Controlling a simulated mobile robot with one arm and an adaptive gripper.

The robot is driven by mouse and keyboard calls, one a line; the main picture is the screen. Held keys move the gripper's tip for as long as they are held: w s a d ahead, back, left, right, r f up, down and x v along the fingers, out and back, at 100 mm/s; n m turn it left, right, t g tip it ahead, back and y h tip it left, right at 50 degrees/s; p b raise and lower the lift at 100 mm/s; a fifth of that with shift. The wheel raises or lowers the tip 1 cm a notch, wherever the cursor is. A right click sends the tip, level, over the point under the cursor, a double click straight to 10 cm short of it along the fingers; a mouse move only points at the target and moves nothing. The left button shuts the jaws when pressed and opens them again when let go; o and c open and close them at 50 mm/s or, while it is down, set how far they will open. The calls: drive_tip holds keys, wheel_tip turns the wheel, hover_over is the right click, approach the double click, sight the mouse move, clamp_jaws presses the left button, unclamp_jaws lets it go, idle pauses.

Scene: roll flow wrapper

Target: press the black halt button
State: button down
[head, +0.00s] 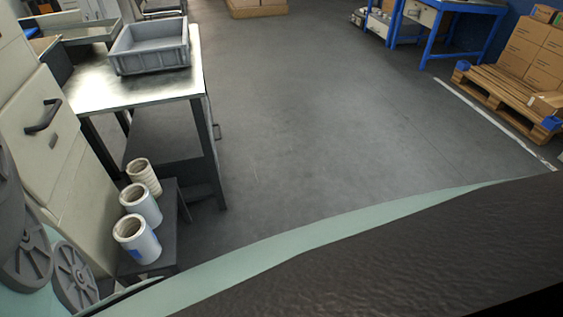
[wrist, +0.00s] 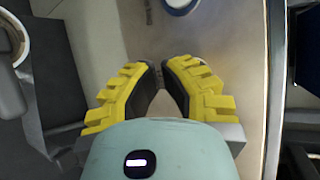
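I cannot make out the black halt button in either view. My gripper (wrist: 161,70) shows in the wrist view, with yellow ridged fingers and dark inner pads. Its fingertips meet or nearly meet, with a small gap lower between the fingers and nothing seen held. It is over a plain beige surface (wrist: 90,45); I cannot tell how far away that is. A round blue and white part (wrist: 181,4) is cut off at the top edge, ahead of the fingertips. My gripper does not show in the head view.
In the head view, a metal table (head: 150,92) bears a grey crate (head: 122,66). White rolls (head: 140,207) stand on a low dark stand, beside a beige drawer cabinet (head: 75,180). Open floor lies in the middle. A loaded pallet (head: 500,88) is at right. A metal edge (wrist: 277,90) runs right of my gripper.

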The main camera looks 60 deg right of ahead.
idle(1.3)
drive_tip(key=shift+w+a+b, duration=0.3)
drive_tip(key=shift+w+a+b, duration=0.3)
drive_tip(key=shift+b, duration=0.05)
idle(0.8)
drive_tip(key=shift+s+d, duration=0.1)
idle(0.3)
drive_tip(key=shift+s+d+p, duration=0.45)
drive_tip(key=shift+d+p, duration=0.05)
drive_tip(key=shift+p, duration=0.05)
drive_tip(key=shift+r, duration=0.1)
